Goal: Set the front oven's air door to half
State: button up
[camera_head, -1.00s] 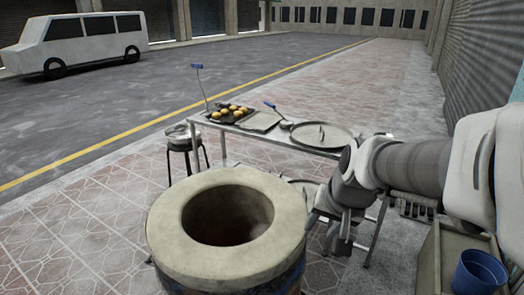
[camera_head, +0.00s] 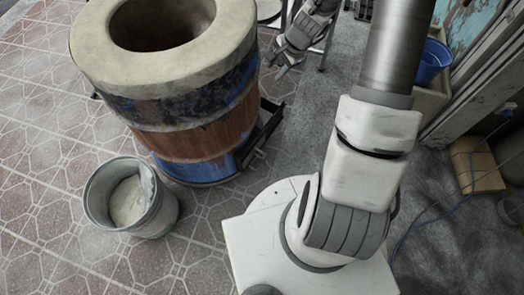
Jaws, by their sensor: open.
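The front barrel oven (camera_head: 195,140) stands at the upper left, with a thick pale rim around its open round mouth and a blue and rust-brown body. A dark metal fitting (camera_head: 262,130) sticks out low on its right side; I cannot tell whether this is the air door, or how far the door is open. My gripper (camera_head: 277,62) is at the top centre, just right of the oven's upper body. It is open, points down and left, and holds nothing visible. A gap of floor shows between it and the fitting.
A grey metal bucket (camera_head: 130,200) with pale contents stands on the tiles left of my base. A blue bucket (camera_head: 433,62) and a cardboard box (camera_head: 476,165) are at the right by the wall. Grey floor between oven and arm is clear.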

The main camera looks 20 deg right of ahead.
notch_tip(320, 180, down, 18)
jog(key=s+d+r+m+b, duration=0.1)
jog(key=d+m+b, duration=0.1)
jog(key=m+b, duration=0.25)
jog(key=m+g+y+b, duration=0.1)
jog(key=m+b, duration=0.3)
jog(key=m, duration=0.3)
send_near(263, 154)
jog(key=b+x, duration=0.3)
jog(key=x, duration=0.2)
jog(key=b+x, duration=0.3)
jog(key=x, duration=0.3)
jog(key=shift+w+d+f+b, duration=0.1)
jog(key=shift+w+d+b, duration=0.1)
jog(key=shift+b, duration=0.1)
jog(key=shift+c, duration=0.3)
grip_shut()
